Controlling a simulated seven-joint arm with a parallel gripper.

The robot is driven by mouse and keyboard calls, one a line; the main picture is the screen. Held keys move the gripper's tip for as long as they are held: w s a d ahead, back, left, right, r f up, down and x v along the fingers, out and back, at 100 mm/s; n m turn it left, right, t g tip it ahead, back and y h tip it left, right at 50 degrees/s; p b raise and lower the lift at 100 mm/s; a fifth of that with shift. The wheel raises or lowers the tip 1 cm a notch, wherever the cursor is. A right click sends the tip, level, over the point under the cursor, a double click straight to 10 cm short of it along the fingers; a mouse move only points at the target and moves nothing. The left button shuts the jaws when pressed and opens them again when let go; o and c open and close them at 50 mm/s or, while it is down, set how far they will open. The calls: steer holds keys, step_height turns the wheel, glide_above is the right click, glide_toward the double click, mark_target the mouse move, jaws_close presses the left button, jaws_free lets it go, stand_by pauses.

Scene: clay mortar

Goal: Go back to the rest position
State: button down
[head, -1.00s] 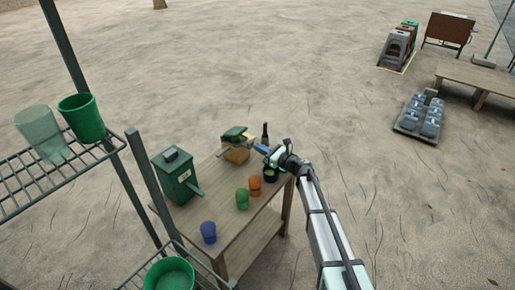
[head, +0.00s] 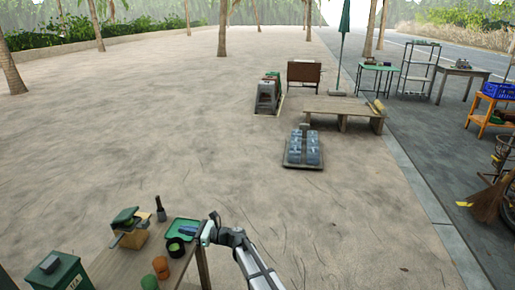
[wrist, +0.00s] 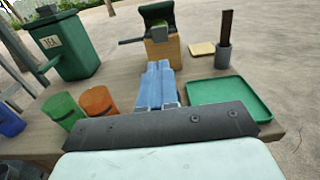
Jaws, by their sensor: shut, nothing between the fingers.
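My gripper (head: 190,230) is in front of the right end of the wooden table, by the green tray (head: 178,223). In the wrist view its blue fingers (wrist: 157,85) are together with nothing between them. They point over the table, left of the tray (wrist: 228,95). A dark mortar (wrist: 222,55) with a pestle (wrist: 227,24) upright in it stands behind the tray; it also shows in the head view (head: 161,215). A dark round bowl with green contents (head: 176,247) stands in front of the tray; the wrist view does not show it.
A green tea box (wrist: 68,45), a green cup (wrist: 62,107), an orange cup (wrist: 97,101) and a wooden box with a green lid (wrist: 160,45) stand on the table. A yellowish block (wrist: 202,48) lies behind. Open sand lies beyond; a pallet of bottles (head: 303,148) is far off.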

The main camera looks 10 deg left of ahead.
steer(key=s+d+f+n+g+h, duration=0.1)
steer(key=s+d+f+n+h, duration=0.6)
steer(key=s+d+f+n, duration=0.35)
steer(key=s+d+f+n+g+h, duration=0.2)
steer(key=s+d+f+n+h, duration=0.5)
steer(key=d+f+n, duration=0.45)
steer(key=s+d+f+h, duration=0.1)
steer(key=s+d+f, duration=0.2)
steer(key=d, duration=0.4)
steer(key=s+d+f+h, duration=0.2)
steer(key=s+d+f, duration=0.15)
steer(key=d, duration=0.45)
steer(key=s+d+f+h, duration=0.1)
steer(key=s+d+f, duration=0.1)
steer(key=s+d, duration=0.35)
steer(key=s+d+f+m+g, duration=0.2)
steer(key=s+d, duration=0.5)
steer(key=s+d+f+m+g, duration=0.1)
steer(key=s+d+f+m, duration=0.1)
steer(key=s+d, duration=0.5)
steer(key=shift+s+d+f+g, duration=0.3)
steer(key=shift+d+g, duration=0.1)
steer(key=shift+d, duration=0.2)
